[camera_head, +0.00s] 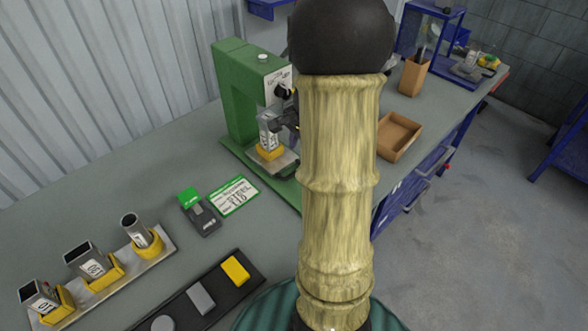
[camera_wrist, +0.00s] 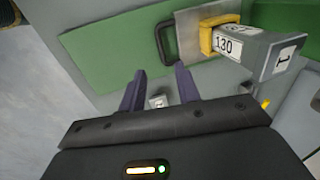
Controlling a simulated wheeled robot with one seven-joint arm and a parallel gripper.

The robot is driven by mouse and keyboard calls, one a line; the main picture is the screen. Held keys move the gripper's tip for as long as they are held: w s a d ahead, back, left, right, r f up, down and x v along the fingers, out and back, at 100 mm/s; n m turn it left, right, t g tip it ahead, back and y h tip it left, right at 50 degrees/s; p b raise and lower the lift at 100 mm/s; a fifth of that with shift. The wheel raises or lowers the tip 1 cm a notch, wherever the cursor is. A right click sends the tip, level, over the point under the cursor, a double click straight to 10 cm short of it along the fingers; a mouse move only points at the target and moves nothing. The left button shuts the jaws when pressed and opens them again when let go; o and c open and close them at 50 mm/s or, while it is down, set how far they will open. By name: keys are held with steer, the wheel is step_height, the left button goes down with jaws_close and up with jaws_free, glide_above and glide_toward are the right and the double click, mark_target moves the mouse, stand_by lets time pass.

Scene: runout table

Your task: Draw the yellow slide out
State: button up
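A yellow holder (camera_head: 270,152), which may be the yellow slide, sits on a metal plate (camera_head: 284,162) at the foot of the green press (camera_head: 235,95). A grey labelled block (camera_head: 268,128) stands in it. In the wrist view the yellow holder (camera_wrist: 207,36) is at upper right, its grey block marked 130. A black loop handle (camera_wrist: 165,42) is at the plate's left edge. My gripper (camera_wrist: 160,80) is open, its two dark fingers apart, with nothing held between them. The handle is ahead of the fingertips, apart from them. My arm hides much of the gripper in the head view.
A rack (camera_head: 103,280) at left holds several yellow-based tubes. A black tray (camera_head: 210,293) with blocks lies in front. A green-and-black device (camera_head: 200,212) and a label card (camera_head: 234,196) lie mid-bench. A brown tray (camera_head: 400,137) is at right.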

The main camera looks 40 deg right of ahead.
mark_target(293, 173)
steer(key=f, duration=0.3)
steer(key=w+f, duration=0.1)
steer(key=f, duration=0.3)
steer(key=w+f, duration=0.1)
steer(key=f, duration=0.2)
steer(key=shift+a+f, duration=0.15)
steer(key=shift+f, duration=0.15)
jaws_close()
